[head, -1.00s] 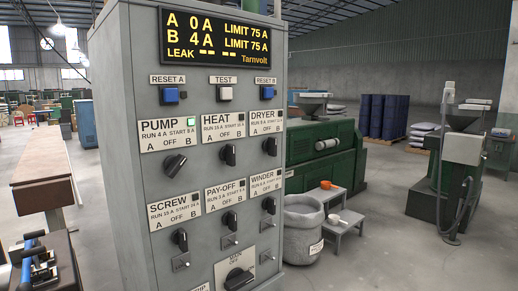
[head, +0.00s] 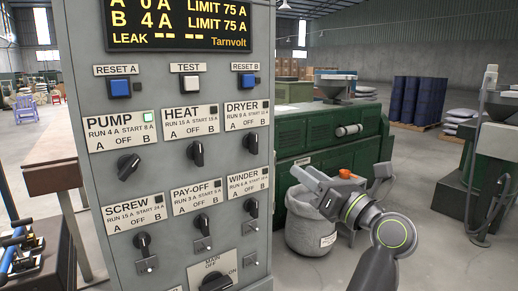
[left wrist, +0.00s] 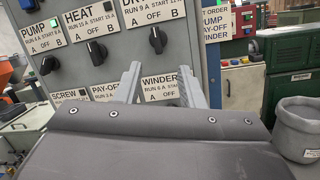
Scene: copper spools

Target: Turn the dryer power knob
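The dryer knob (head: 251,144) is a black rotary knob under the DRYER label (head: 246,115) on the grey panel, near its right edge. It points roughly upright at OFF, and its small lamp is dark. In the left wrist view the dryer knob (left wrist: 158,40) shows just above the gap between my fingertips. My left gripper (head: 312,182) is in front of and right of the panel, below and right of the knob, apart from it. In the left wrist view its two fingers (left wrist: 160,72) stand apart with nothing between them. My right gripper is out of view.
Heat knob (head: 196,153) is left of the dryer knob and winder knob (head: 251,208) below. The pump knob (head: 128,164) is turned aside with its lamp green. A grey bin (head: 309,228) stands right of the panel; a wooden table (head: 52,178) stands left.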

